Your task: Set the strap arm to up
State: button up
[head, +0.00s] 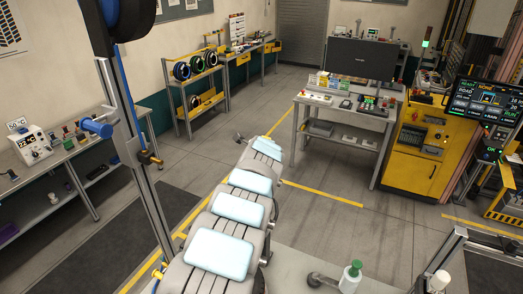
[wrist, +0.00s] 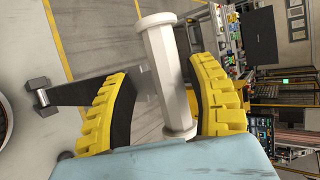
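In the wrist view a pale hexagonal bar (wrist: 166,75) with flanged ends stands between the two yellow-and-black fingers of my gripper (wrist: 162,72). The fingers are apart; a gap shows left of the bar, and the right finger is close beside it. A dark flat arm (wrist: 85,92) with a grey cross-piece at its end (wrist: 40,97) runs out to the left behind the fingers; it looks like the strap arm. Whether the bar joins it is hidden. In the head view my own arm hides my gripper; a small grey piece (head: 238,137) shows beside the arm's far end.
A green-topped bottle (head: 351,275) stands at the front. A workbench (head: 345,118) and yellow cabinet (head: 412,155) are behind right. The floor between is clear.

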jog(key=shift+r, duration=5)
